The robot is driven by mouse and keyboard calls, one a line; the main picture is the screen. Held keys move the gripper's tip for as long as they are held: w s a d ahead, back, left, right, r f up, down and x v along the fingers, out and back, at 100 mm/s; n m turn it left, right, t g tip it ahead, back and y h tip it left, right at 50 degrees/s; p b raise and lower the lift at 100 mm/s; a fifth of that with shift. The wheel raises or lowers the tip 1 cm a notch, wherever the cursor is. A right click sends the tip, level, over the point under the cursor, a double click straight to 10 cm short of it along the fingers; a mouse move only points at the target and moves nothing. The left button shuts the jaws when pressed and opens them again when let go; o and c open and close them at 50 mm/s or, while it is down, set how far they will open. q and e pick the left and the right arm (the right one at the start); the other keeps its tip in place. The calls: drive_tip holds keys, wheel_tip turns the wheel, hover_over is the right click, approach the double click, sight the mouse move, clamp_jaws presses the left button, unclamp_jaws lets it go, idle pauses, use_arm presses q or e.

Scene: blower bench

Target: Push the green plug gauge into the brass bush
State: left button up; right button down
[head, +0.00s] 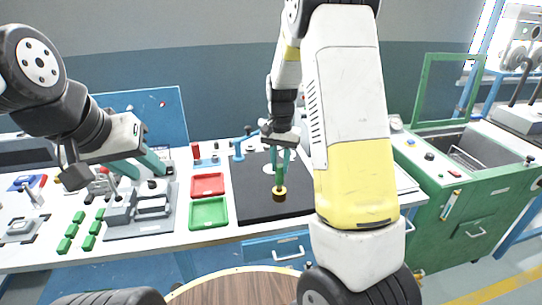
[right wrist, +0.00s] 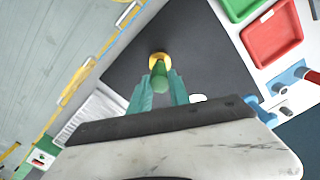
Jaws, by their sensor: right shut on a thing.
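The green plug gauge (head: 280,174) stands upright over the dark mat in the head view. My right gripper (head: 280,160) is shut on the gauge's upper part. In the right wrist view the gauge (right wrist: 160,82) shows between the two teal fingers (right wrist: 159,92). The brass bush (head: 279,191) is a small yellow ring at the gauge's lower end; it also shows in the right wrist view (right wrist: 159,58). The gauge's lower end meets or overlaps the ring in both views; how deep it sits cannot be told. My left gripper (head: 149,167) is open and empty above the bench's left part.
The dark mat (head: 250,202) lies around the bush, mostly bare. Red (head: 207,185) and green (head: 208,212) trays lie left of it. A grey fixture (head: 140,215) and several green blocks (head: 82,228) lie further left. A green cabinet (head: 475,195) stands at the right.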

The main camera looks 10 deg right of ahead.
drive_tip(key=shift+f, duration=1.5)
idle(0.8)
drive_tip(key=c, duration=1.1)
unclamp_jaws()
drive_tip(key=shift+c, duration=0.2)
